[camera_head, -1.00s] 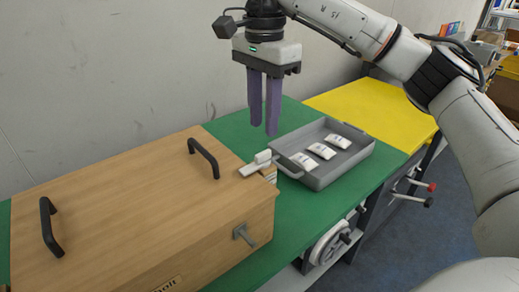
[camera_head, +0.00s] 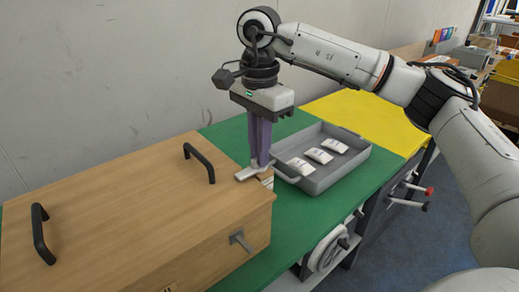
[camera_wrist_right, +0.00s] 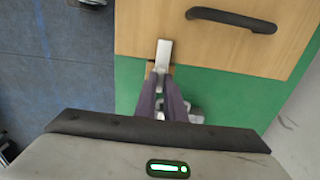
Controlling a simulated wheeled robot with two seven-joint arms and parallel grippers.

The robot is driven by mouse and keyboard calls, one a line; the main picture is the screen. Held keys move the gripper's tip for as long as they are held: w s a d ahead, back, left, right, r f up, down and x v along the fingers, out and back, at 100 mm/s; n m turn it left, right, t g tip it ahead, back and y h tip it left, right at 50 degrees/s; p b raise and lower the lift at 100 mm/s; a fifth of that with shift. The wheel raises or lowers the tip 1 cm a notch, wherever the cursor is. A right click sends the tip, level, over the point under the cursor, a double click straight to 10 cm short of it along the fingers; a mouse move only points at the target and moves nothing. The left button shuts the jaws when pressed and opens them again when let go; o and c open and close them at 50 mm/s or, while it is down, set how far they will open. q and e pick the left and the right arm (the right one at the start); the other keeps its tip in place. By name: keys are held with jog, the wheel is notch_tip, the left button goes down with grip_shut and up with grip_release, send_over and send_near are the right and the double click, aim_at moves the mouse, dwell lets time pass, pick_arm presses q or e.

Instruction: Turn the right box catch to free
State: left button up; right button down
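The wooden box (camera_head: 120,225) stands on the left with its lid down. Its right catch (camera_head: 250,172) is a pale grey lever at the box's right end. It also shows in the right wrist view (camera_wrist_right: 164,50), with its outer end at the fingertips. My right gripper (camera_head: 260,165) points down at this catch, its purple fingers close together with a narrow gap (camera_wrist_right: 160,78). I cannot tell whether they press on the lever. A second grey catch (camera_head: 240,240) sits on the box's front face. My left gripper is not in view.
A grey tray (camera_head: 322,182) holding several white packets stands close to the right of the gripper on the green table top (camera_head: 290,228). Two black handles (camera_head: 200,162) rise from the lid. A yellow surface (camera_head: 385,122) lies behind the tray, and the wall runs behind the box.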

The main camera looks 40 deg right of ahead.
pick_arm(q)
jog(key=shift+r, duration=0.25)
pick_arm(e)
jog(key=shift+r+m, duration=0.1)
jog(key=shift+m, duration=0.3)
jog(key=shift+m+p, duration=0.6)
jog(key=m+p, duration=0.1)
jog(key=m, duration=0.1)
jog(key=shift+m, duration=0.3)
jog(key=m+p, duration=0.1)
jog(key=m, duration=0.2)
jog(key=shift+m, duration=0.3)
jog(key=m+p, duration=0.1)
jog(key=m, duration=0.2)
jog(key=shift+m+p, duration=0.3)
jog(key=shift+m, duration=0.1)
jog(key=m+p, duration=0.1)
jog(key=m, duration=0.2)
jog(key=shift+m+p, duration=0.3)
jog(key=shift+m, duration=0.9)
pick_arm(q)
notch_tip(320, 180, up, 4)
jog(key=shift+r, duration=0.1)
pick_arm(e)
jog(key=shift+m, duration=0.4)
